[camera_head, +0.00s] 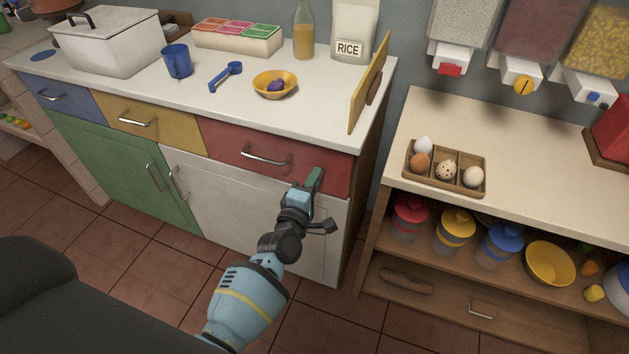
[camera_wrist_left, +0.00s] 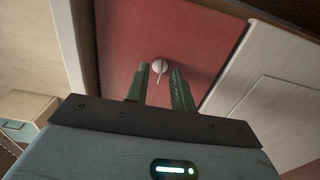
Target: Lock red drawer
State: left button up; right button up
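The red drawer (camera_head: 228,138) is the right one in the top row of the counter and looks shut, with a silver bar handle (camera_head: 266,160). My left gripper (camera_head: 316,180) is in front of the drawer's right part. In the left wrist view, the red drawer front (camera_wrist_left: 125,30) faces the camera. A small round silver lock (camera_wrist_left: 158,66) with a thin bar pointing down shows between the green fingertips of my left gripper (camera_wrist_left: 158,78). The fingers are apart, and I cannot tell whether they touch the lock. The lock is hidden in the head view. My right gripper is out of view.
A blue drawer (camera_head: 62,92) and a yellow drawer (camera_head: 140,118) sit left of the red one. A white cabinet door (camera_head: 235,200) lies below. A yellow board (camera_head: 369,85) stands at the countertop's right edge. An open shelf unit (camera_head: 375,230) stands to the right.

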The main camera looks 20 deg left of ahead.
pick_arm(q)
jog(key=shift+w, duration=0.15)
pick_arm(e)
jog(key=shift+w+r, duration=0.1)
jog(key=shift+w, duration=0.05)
pick_arm(q)
grip_shut()
jog(key=shift+m, duration=0.3)
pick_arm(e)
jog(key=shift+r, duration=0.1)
pick_arm(q)
jog(key=m+p, duration=0.3)
jog(key=m, duration=1.4)
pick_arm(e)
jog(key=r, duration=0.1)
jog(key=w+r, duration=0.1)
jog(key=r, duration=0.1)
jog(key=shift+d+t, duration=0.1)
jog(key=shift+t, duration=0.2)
pick_arm(q)
jog(key=shift+m, duration=0.3)
